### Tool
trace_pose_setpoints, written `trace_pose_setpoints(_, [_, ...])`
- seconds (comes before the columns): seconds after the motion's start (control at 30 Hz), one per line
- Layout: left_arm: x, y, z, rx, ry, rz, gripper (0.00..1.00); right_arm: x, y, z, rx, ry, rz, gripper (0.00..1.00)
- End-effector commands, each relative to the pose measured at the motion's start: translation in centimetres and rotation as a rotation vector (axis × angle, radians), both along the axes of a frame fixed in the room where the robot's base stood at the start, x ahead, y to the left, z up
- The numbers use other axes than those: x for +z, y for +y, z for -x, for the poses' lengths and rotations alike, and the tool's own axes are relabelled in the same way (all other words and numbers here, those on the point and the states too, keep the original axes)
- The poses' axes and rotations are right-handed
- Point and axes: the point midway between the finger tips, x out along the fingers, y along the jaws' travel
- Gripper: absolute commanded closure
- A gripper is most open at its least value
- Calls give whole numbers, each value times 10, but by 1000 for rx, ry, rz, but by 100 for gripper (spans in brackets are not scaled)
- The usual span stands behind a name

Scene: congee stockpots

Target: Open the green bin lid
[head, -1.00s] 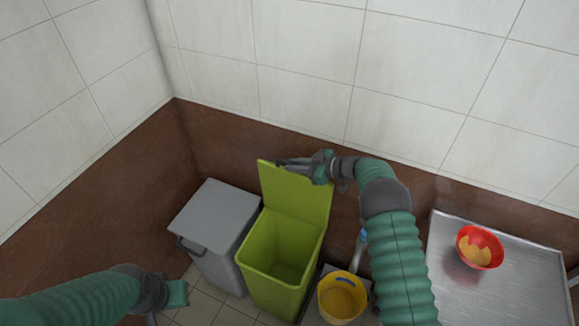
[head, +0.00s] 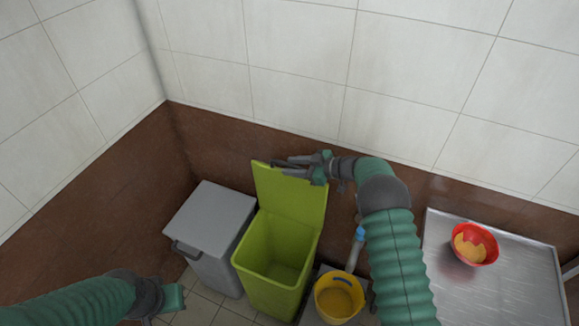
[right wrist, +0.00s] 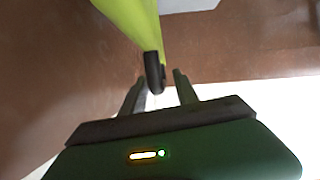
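The green bin (head: 275,262) stands on the floor with its lid (head: 290,200) raised upright at the back, so its empty-looking inside shows. My right gripper (head: 285,168) is at the top edge of the lid. In the right wrist view the green lid (right wrist: 135,22) comes down from the top, with a dark handle-like piece (right wrist: 153,72) at its edge. The right fingers (right wrist: 160,92) are apart, on either side of that piece's lower end; contact cannot be told. My left gripper (head: 174,298) is low at the left, its fingers unclear.
A grey lidded bin (head: 208,230) stands shut, close to the green bin's left. A yellow bucket (head: 338,300) is at its right. A steel table (head: 500,295) with a red bowl (head: 475,244) is farther right. The brown and white tiled wall (head: 295,80) is close behind.

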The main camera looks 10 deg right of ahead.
Motion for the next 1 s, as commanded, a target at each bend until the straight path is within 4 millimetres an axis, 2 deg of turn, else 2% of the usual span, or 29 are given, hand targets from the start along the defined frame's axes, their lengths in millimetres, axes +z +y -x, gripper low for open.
trace_pose_setpoints(0.3, [-4,0,0,0,0,0,100,33,-66,51,-5,-1,1,64])
trace_pose_setpoints(0.5, [-6,0,0,0,0,0,100,50,-100,78,-4,0,1,64])
trace_pose_setpoints(0.67, [-7,0,0,0,0,0,100,56,-111,87,-2,1,0,64])
trace_pose_setpoints(0.9, [-7,0,0,0,0,0,100,57,-112,88,-1,1,0,64])
trace_pose_setpoints(1.0, [-9,0,0,0,0,0,100,55,-110,88,4,-7,3,76])
